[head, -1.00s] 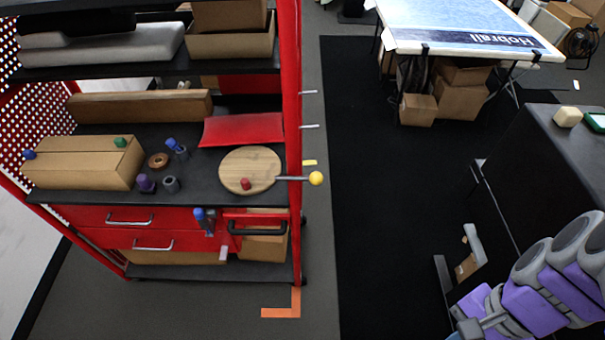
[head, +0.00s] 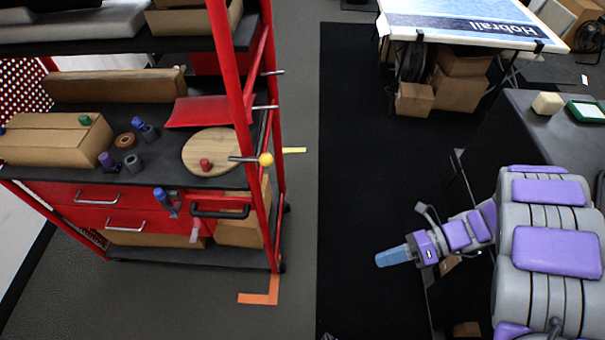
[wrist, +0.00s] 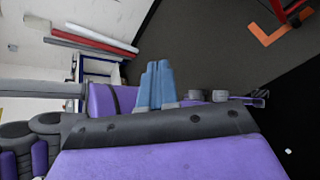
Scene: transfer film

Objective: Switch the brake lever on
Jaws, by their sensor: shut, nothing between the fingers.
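A thin metal lever with a yellow ball knob (head: 266,160) sticks out to the right across the front post of the red cart (head: 236,110). It lies roughly level and looks like the brake lever. My gripper (head: 380,260) is over the black floor mat, right of the cart and lower in the picture than the knob, clearly apart from it. Its blue fingers point left. In the wrist view the fingers (wrist: 156,84) lie side by side, shut and empty. The lever cannot be made out in the wrist view.
The cart's shelf holds a round wooden board (head: 208,153), a red tray (head: 205,111), a cardboard box (head: 50,142) and small pegs. A black handle (head: 222,212) is below. A dark table (head: 520,110) stands right. Floor between cart and gripper is clear.

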